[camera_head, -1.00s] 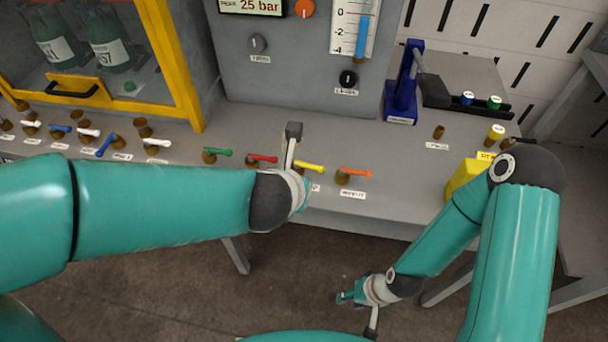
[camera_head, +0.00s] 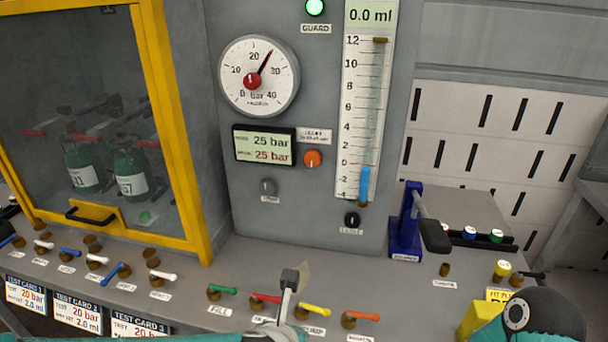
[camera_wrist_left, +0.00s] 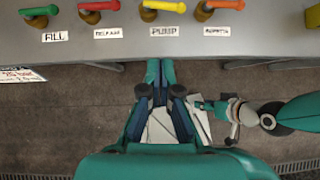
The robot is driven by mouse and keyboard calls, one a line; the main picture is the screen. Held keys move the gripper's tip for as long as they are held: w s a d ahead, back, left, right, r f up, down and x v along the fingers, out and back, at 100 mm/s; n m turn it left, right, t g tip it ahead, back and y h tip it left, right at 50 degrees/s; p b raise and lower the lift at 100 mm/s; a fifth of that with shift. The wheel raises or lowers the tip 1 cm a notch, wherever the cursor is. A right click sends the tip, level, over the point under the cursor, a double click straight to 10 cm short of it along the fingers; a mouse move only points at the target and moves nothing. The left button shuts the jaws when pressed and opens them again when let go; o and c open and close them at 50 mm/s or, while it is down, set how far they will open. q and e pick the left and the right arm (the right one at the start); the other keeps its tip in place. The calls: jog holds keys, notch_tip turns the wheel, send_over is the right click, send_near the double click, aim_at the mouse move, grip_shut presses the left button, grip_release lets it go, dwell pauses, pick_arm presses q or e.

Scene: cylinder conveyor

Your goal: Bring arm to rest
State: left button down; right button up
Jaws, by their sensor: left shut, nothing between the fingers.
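My left arm shows at the bottom edge of the head view, with its grey wrist bracket (camera_head: 288,282) in front of the red and yellow levers. In the left wrist view my left gripper (camera_wrist_left: 160,72) has its fingertips together and empty, just before the bench's front edge and over the floor. My right gripper (camera_wrist_left: 207,106) is low to the right in that view, small and apart from the bench; its jaw state is unclear. The right arm's dark joint (camera_head: 540,318) shows at lower right in the head view.
The bench carries a green lever (camera_head: 222,290), red lever (camera_head: 265,299), yellow lever (camera_head: 314,309) and orange lever (camera_head: 362,316). Behind stand a gauge (camera_head: 259,76), a yellow-framed cabinet (camera_head: 176,130) with bottles, and a blue stand (camera_head: 407,225). Floor before the bench is open.

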pick_arm(q)
jog(key=s+a+f+m+g+y+p, duration=0.3)
jog(key=a+f+m+g+p, duration=0.25)
jog(key=a+f, duration=1.3)
jog(key=s+d+f+m+h, duration=0.2)
jog(key=s+d+f+m, duration=0.1)
jog(key=m, duration=0.9)
jog(key=s+d+f+m+g+h+p, duration=0.1)
jog(key=s+d+f+m+h, duration=0.2)
jog(key=m, duration=1)
jog(key=s+d+f, duration=0.1)
jog(key=s+d, duration=0.1)
jog(key=shift+s+d, duration=0.15)
jog(key=shift+s, duration=0.15)
jog(key=shift+g, duration=0.25)
